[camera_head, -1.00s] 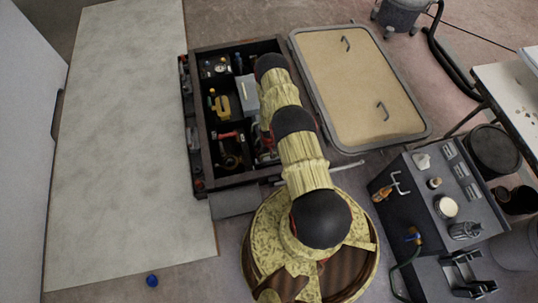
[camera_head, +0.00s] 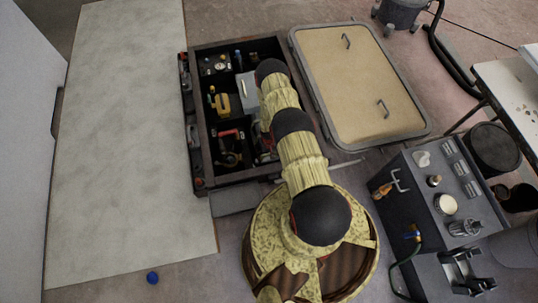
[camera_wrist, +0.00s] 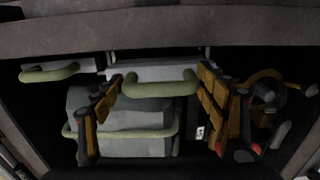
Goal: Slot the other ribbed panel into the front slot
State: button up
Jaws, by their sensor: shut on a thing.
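In the wrist view, a grey panel (camera_wrist: 150,72) with a green handle (camera_wrist: 160,88) lies between the two brown-padded fingers of my gripper (camera_wrist: 160,90). The fingers sit at the two ends of the handle and are shut on it. A second grey piece with a green handle (camera_wrist: 50,74) is to the left. A larger grey block with a green handle (camera_wrist: 122,148) lies below, partly behind the left finger. Ribs and the front slot cannot be made out. In the head view my arm hides the gripper; a light grey piece (camera_head: 247,92) shows beside the arm.
The dark compartmented box (camera_head: 204,160) holds a yellow tool (camera_head: 220,103), a red-handled tool (camera_head: 229,133) and other small items. A tan-topped lid (camera_head: 350,85) lies to its right. A grey tool cabinet (camera_head: 410,210) stands at right. A pale sheet (camera_head: 120,130) covers the left floor.

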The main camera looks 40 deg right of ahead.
aim_at(269, 159)
jog(key=shift+f, duration=2.6)
jog(key=o, duration=1.7)
notch_tip(269, 159, up, 12)
jog(key=shift+f, duration=0.1)
